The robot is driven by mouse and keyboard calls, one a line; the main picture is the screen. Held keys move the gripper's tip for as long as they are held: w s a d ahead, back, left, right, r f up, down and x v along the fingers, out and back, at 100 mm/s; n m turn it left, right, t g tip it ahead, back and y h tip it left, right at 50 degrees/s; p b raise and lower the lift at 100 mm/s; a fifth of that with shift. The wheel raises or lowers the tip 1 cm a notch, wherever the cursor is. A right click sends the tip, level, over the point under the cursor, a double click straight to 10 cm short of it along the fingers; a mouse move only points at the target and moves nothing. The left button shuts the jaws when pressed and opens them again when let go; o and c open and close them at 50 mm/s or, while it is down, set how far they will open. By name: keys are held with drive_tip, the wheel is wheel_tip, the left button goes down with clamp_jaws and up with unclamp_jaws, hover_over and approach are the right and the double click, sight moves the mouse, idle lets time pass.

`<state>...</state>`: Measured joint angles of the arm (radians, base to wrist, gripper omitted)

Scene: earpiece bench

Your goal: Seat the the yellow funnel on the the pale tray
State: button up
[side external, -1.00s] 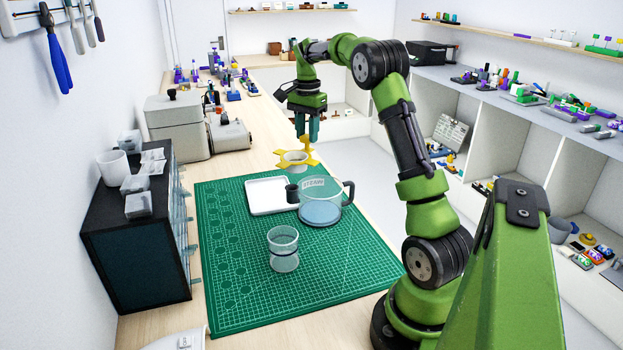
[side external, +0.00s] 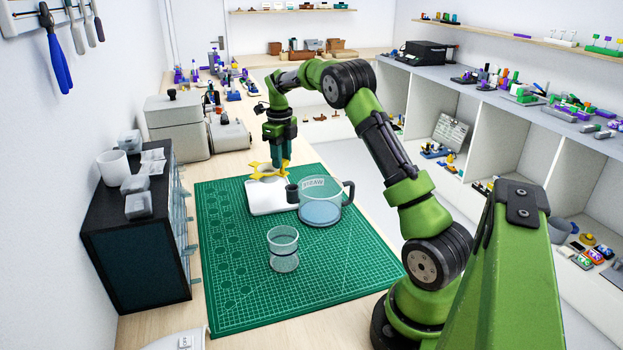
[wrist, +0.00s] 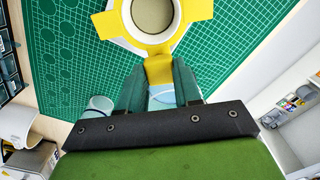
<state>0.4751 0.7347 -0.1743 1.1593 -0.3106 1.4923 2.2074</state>
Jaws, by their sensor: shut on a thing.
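The yellow funnel (side external: 262,170) has flat yellow arms around a pale round cup. My gripper (side external: 279,158) is shut on one arm of it. In the wrist view the funnel (wrist: 150,20) shows at the top, with my gripper's dark green fingers (wrist: 160,88) on both sides of its yellow tab. The pale tray (side external: 265,202) is a white, shallow tray on the green mat. In the side view the funnel is over the tray's far end; I cannot tell whether it touches the tray.
A clear jug (side external: 320,205) with a dark handle stands right of the tray, close to it. A small dark cylinder (side external: 292,193) shows between them. A clear cup (side external: 283,245) stands nearer on the green mat (side external: 235,290). The mat's near part is clear.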

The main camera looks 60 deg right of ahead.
sight(282, 173)
drive_tip(key=shift+f, duration=0.1)
idle(0.4)
drive_tip(key=shift+f, duration=2.75)
drive_tip(key=o, duration=1.1)
